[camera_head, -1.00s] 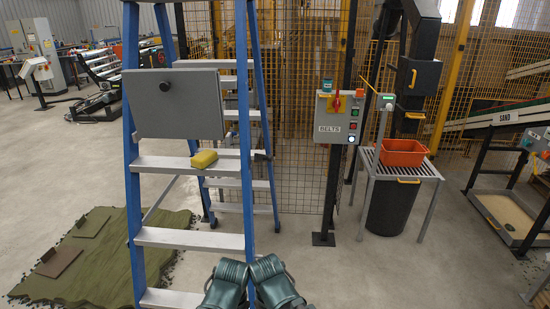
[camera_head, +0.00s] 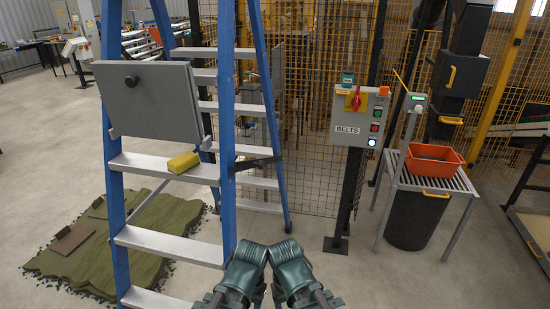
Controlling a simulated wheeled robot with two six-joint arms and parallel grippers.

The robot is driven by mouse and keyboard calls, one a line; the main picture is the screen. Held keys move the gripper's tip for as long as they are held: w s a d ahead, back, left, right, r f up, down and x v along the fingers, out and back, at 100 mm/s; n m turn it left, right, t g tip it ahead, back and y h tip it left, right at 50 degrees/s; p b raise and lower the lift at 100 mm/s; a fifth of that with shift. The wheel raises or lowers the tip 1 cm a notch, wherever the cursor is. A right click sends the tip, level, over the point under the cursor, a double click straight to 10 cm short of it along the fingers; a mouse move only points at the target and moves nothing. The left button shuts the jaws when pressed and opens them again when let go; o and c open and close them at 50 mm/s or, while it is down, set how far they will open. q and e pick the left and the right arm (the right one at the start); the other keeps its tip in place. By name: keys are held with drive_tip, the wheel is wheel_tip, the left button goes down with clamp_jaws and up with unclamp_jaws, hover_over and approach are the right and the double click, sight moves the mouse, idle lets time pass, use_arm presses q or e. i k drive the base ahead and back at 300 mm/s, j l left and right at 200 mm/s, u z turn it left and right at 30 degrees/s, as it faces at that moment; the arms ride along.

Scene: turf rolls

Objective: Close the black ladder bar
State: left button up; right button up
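The blue stepladder (camera_head: 228,130) with grey treads stands left of centre. The black ladder bar (camera_head: 257,163) is a short dark bar at the side of the ladder, reaching from the front right rail toward the rear right rail, beside the tread with the yellow sponge. Whether it is latched is too small to tell. My two teal arms show folded close together at the bottom centre, well below and in front of the bar. No gripper fingers are visible, and neither arm touches the ladder.
A yellow sponge (camera_head: 183,162) lies on a tread under a grey panel (camera_head: 150,100) on the ladder. Turf (camera_head: 160,235) lies on the floor to the left. A BELTS control box (camera_head: 359,116) and a slatted stand (camera_head: 437,184) with an orange bin (camera_head: 432,160) are to the right.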

sight(259, 163)
drive_tip(key=i+l+z, duration=0.15)
drive_tip(key=i+l, duration=0.2)
drive_tip(key=l, duration=0.2)
drive_tip(key=i+l+z, duration=0.2)
drive_tip(key=i+l, duration=0.15)
drive_tip(key=l, duration=0.15)
